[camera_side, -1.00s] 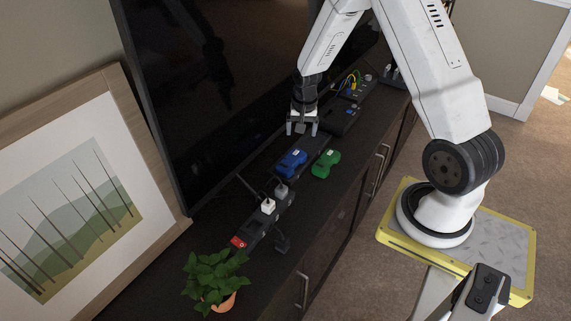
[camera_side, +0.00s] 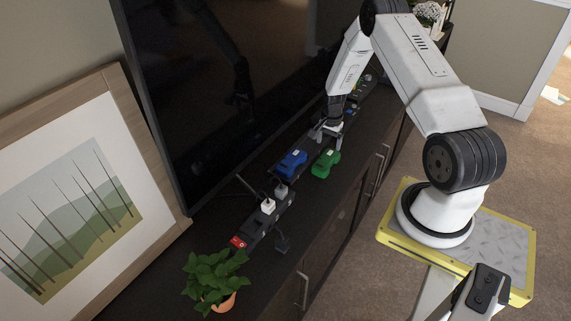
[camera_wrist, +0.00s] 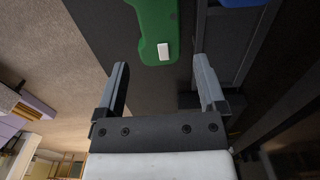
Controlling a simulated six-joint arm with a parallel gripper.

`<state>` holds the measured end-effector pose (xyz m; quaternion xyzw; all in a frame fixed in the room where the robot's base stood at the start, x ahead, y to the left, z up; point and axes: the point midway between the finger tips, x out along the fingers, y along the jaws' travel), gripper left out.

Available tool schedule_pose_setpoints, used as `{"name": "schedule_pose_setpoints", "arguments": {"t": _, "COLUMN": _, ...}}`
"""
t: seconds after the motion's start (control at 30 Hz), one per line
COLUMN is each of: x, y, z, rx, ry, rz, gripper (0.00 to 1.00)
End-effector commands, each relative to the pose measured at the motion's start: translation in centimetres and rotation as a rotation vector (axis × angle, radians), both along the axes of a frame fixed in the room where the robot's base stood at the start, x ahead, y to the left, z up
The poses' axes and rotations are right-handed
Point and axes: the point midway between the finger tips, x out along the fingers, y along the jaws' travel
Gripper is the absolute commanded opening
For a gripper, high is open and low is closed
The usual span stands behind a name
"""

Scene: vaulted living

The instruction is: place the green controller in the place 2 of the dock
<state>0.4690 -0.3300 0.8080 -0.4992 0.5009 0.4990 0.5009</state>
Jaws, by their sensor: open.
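The green controller (camera_side: 325,163) lies on the dark cabinet top, to the right of the blue controller (camera_side: 291,163) in the side view. In the wrist view the green controller (camera_wrist: 154,28) is at the top centre, with a white label on its near end. The dark dock (camera_wrist: 225,16) is just right of it, with an empty recess facing me and the blue controller (camera_wrist: 240,2) at the top edge. My gripper (camera_side: 326,138) is open and empty, just behind the green controller. Its fingers (camera_wrist: 160,72) point toward the controller's near end without enclosing it.
A power strip (camera_side: 254,237) with a white plug (camera_side: 268,206) lies nearer the camera. A potted plant (camera_side: 212,277) stands at the cabinet's near end. The large dark TV screen (camera_side: 215,80) borders the cabinet's left side. Cabinet top right of the green controller is clear.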

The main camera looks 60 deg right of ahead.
Motion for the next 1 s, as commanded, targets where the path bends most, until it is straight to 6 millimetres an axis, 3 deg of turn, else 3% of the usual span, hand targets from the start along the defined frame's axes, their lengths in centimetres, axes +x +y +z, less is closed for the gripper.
{"name": "schedule_pose_setpoints", "arguments": {"t": 0.23, "x": 0.0, "y": 0.1, "z": -1.8, "rx": 0.002, "ry": 0.002, "rz": 0.002, "gripper": 0.90}}
{"name": "schedule_pose_setpoints", "arguments": {"t": 0.67, "x": 0.0, "y": 0.1, "z": -2.8, "rx": 0.001, "ry": 0.001, "rz": 0.002, "gripper": 0.90}}
{"name": "schedule_pose_setpoints", "arguments": {"t": 1.0, "x": 0.1, "y": 0.2, "z": -5.9, "rx": 0.001, "ry": 0.001, "rz": 0.002, "gripper": 0.90}}
